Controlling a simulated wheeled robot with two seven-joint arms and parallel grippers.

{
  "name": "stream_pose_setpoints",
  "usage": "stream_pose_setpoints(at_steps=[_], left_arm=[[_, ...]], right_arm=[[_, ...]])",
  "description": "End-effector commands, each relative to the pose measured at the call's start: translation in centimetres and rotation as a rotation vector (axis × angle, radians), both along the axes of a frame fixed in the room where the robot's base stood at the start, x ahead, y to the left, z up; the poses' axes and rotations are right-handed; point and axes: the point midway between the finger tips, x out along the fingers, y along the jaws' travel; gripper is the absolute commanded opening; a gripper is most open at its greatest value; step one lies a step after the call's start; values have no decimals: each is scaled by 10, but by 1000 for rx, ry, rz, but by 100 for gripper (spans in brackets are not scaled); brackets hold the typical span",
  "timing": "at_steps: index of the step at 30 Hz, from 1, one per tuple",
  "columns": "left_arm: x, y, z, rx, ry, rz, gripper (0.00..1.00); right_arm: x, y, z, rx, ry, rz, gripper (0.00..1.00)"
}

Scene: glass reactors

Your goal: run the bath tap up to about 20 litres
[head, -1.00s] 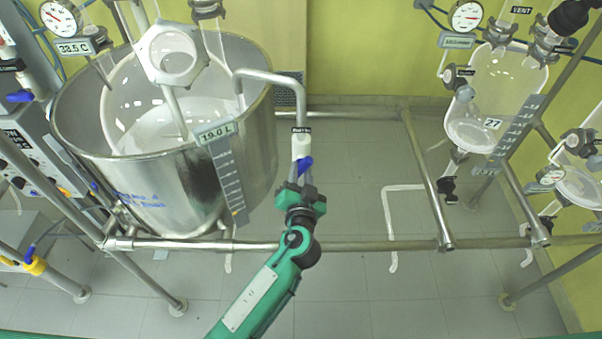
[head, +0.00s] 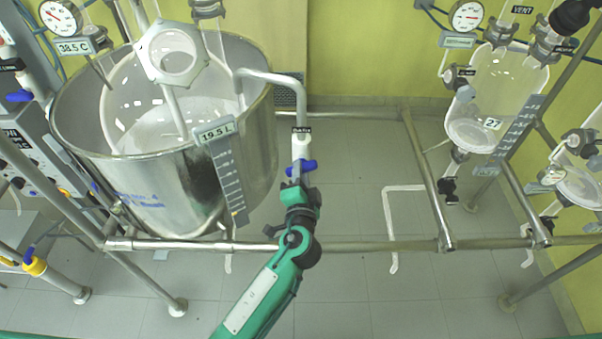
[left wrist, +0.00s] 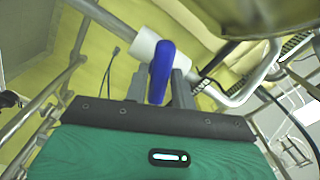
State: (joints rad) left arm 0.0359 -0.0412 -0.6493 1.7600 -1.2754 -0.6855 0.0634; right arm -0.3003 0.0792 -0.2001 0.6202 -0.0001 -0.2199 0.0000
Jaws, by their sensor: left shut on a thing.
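The bath is a large steel vessel (head: 160,185) at the left of the head view, with a glass vessel inside it. Its level display (head: 215,132) reads 19.5 L above a graduated scale. The bath tap has a white body (head: 301,146) on a bent steel pipe (head: 270,76) that reaches over the bath rim. Its blue handle (head: 300,167) also shows in the left wrist view (left wrist: 161,70). My left gripper (head: 299,180) is shut on the blue handle, with grey fingers on both sides of it in the left wrist view. My right gripper is not in view.
A steel rail (head: 350,246) runs across in front of the bath. A glass reactor (head: 495,95) hangs in a frame at the right. A gauge with a 38.5 C label (head: 75,47) stands at the left. The tiled floor between the frames is mostly clear.

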Motion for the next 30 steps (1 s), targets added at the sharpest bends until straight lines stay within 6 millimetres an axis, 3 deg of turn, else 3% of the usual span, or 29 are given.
stream_pose_setpoints(at_steps=[15,30], left_arm=[[0,0,0,377,1,-2,3],[0,0,0,470,1,-1,3]], right_arm=[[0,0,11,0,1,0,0],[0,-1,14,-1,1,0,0]])
